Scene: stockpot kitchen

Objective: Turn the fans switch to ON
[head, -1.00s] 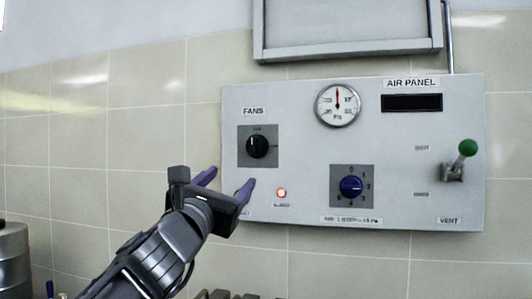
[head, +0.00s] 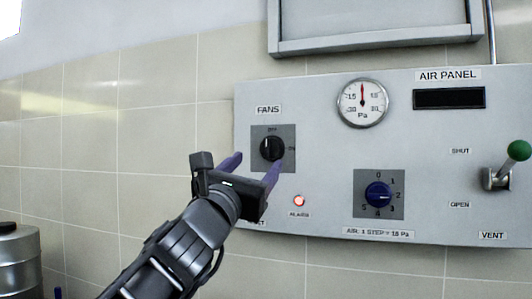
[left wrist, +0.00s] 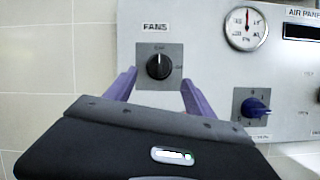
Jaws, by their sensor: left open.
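The fans switch (head: 272,148) is a black round knob on a grey square plate under the FANS label, on the left of the air panel. Its white mark points up, toward OFF; ON is lettered at the plate's right. It also shows in the left wrist view (left wrist: 158,67). My left gripper (head: 252,166) is open, its purple fingers pointing at the panel, just below and in front of the knob. In the left wrist view the fingertips (left wrist: 158,78) stand on either side of the knob, slightly low, with nothing between them. My right gripper is out of view.
The panel (head: 330,185) also bears a round Pa gauge (head: 362,103), a blue stepped knob (head: 378,195), a lit red alarm lamp (head: 299,201) and a green-tipped vent lever (head: 518,151). A metal pot (head: 18,262) stands at the lower left.

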